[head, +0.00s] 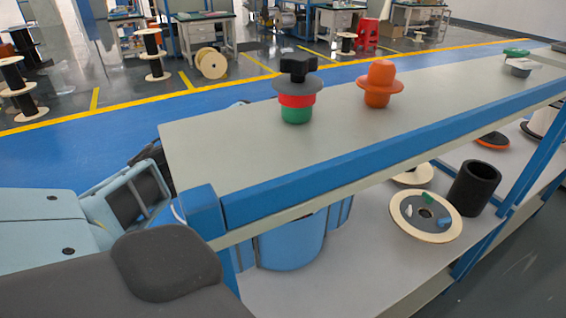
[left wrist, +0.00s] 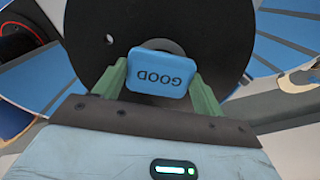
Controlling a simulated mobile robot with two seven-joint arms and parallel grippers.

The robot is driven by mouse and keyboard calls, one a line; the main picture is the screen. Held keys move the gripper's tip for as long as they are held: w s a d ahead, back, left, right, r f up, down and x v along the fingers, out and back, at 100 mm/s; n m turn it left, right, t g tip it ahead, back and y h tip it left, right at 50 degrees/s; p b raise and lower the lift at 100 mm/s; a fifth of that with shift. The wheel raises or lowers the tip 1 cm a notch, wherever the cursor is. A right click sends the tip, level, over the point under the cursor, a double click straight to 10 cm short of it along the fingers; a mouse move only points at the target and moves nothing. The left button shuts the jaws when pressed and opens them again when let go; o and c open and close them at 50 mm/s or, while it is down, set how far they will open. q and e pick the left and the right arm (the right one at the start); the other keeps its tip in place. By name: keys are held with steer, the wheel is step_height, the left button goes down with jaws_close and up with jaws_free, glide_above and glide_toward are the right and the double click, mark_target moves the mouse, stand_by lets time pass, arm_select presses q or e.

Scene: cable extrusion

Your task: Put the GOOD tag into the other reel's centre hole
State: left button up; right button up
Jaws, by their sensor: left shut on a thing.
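My left gripper (left wrist: 160,85) shows in the left wrist view, its two green fingers shut on the blue GOOD tag (left wrist: 160,73). The lettering is upside down in that view. I cannot tell whether the tag touches the reel. In the head view my left gripper's fingers and the held tag are not seen. A reel with a pale rim (head: 398,222) lies on the lower shelf, with small green and blue pieces on its dark face. My right gripper is not in view.
The upper shelf (head: 210,150) carries a stack of black, grey, red and green parts (head: 297,90) and an orange knobbed part (head: 379,85). A black cylinder (head: 474,187) stands beside the pale-rimmed reel. The blue shelf edge (head: 350,153) overhangs the lower shelf (head: 345,270).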

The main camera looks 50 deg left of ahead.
arm_select(q)
steer(key=shift+f, duration=0.6)
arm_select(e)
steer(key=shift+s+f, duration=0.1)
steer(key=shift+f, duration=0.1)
arm_select(q)
steer(key=shift+r+p, duration=0.3)
steer(key=shift+r, duration=0.5)
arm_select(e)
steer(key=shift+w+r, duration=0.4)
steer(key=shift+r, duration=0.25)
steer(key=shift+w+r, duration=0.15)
arm_select(q)
steer(key=shift+f, duration=0.85)
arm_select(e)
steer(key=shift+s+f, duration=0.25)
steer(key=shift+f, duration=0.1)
arm_select(q)
steer(key=o, duration=0.7)
steer(key=shift+r, duration=0.1)
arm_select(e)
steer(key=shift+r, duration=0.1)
